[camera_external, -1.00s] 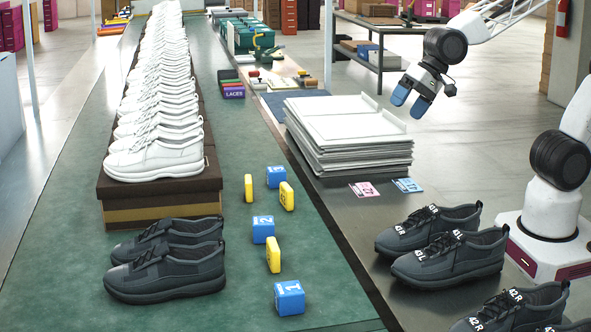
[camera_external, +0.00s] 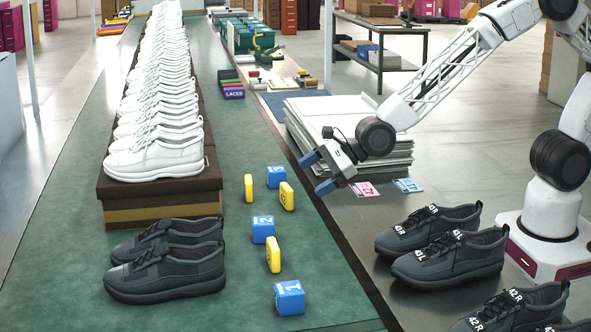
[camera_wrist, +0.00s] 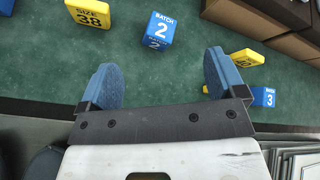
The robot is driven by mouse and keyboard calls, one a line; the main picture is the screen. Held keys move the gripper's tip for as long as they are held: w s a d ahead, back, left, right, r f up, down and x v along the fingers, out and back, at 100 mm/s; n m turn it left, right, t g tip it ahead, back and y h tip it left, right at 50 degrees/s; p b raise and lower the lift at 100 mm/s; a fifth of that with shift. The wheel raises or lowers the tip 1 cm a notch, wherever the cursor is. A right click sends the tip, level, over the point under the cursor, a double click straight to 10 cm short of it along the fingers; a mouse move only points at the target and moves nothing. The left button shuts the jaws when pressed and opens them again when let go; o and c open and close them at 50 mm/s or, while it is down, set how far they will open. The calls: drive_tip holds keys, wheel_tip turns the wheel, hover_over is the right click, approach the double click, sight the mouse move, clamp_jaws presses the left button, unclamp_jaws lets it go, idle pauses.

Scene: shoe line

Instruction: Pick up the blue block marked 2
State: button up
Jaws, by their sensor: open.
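The blue block marked 2 (camera_external: 263,230) stands on the green surface between yellow markers. My gripper (camera_external: 317,172) is open and empty. It hangs over the right edge of the green surface, apart from the block. In the wrist view its two blue fingers (camera_wrist: 162,80) are spread, with bare green surface between them.
Other blue blocks are marked 1 (camera_external: 289,298) and 3 (camera_external: 276,177). Yellow markers (camera_external: 273,254) (camera_external: 286,196) stand close to block 2. Dark shoes (camera_external: 170,273) are at left, white shoes (camera_external: 155,155) behind. A stack of pale trays (camera_external: 330,110) is behind my gripper.

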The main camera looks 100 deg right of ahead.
sight(272, 220)
drive_tip(key=w+f+m, duration=0.1)
drive_tip(key=f+m, duration=0.1)
drive_tip(key=f, duration=0.1)
drive_tip(key=w+d+f+m+t, duration=0.1)
drive_tip(key=f+m, duration=0.1)
drive_tip(key=f, duration=0.1)
drive_tip(key=w+f+m, duration=0.1)
drive_tip(key=f+m, duration=0.2)
drive_tip(key=f, duration=0.1)
drive_tip(key=shift+w+d+t+h, duration=0.25)
drive_tip(key=shift+t+h, duration=0.15)
drive_tip(key=shift+x, duration=1.3)
drive_tip(key=shift+w, duration=0.1)
drive_tip(key=shift+x, duration=2.5)
drive_tip(key=shift+d+r, duration=0.1)
drive_tip(key=shift+d, duration=0.05)
drive_tip(key=c, duration=1.1)
drive_tip(key=shift+o, duration=0.2)
